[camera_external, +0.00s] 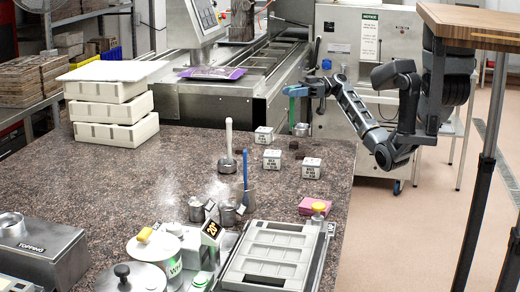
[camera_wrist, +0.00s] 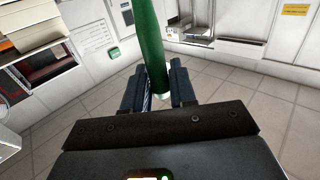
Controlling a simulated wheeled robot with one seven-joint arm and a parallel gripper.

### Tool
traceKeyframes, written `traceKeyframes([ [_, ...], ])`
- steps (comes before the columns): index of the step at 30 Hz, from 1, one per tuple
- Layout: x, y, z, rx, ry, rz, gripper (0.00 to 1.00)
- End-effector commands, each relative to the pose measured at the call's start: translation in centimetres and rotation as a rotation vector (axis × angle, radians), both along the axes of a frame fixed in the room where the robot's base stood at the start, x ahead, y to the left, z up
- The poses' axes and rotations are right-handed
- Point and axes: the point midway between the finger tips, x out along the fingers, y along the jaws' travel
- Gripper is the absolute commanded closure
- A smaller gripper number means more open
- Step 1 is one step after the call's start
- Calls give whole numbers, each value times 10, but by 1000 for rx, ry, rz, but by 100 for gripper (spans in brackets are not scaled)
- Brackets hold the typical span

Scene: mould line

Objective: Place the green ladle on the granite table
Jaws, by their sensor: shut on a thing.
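My gripper (camera_external: 307,89) is shut on the green handle of the green ladle (camera_external: 296,91) near the right far edge of the granite table (camera_external: 120,185). A metal bowl below the handle appears to be the ladle's lower end, close to the table edge; whether it touches the table I cannot tell. In the wrist view, the green ladle (camera_wrist: 152,45) stands between the dark fingers of my gripper (camera_wrist: 158,85), with floor behind it. The bowl is not visible there.
White labelled blocks (camera_external: 272,159) stand on the table near its right side. A white-handled tool (camera_external: 229,135) and a blue-handled one (camera_external: 245,168) stand left of them. A pink block (camera_external: 313,206) lies nearer the front. Stacked white trays (camera_external: 110,112) stand far left. The left-middle tabletop is clear.

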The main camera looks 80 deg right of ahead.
Motion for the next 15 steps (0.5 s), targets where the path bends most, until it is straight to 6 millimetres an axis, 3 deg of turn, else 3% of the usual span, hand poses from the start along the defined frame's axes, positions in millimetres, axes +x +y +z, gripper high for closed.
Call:
traceKeyframes([
  [7,37,31,-26,2,1,0,100],
  [15,49,40,-42,2,1,-4,100],
])
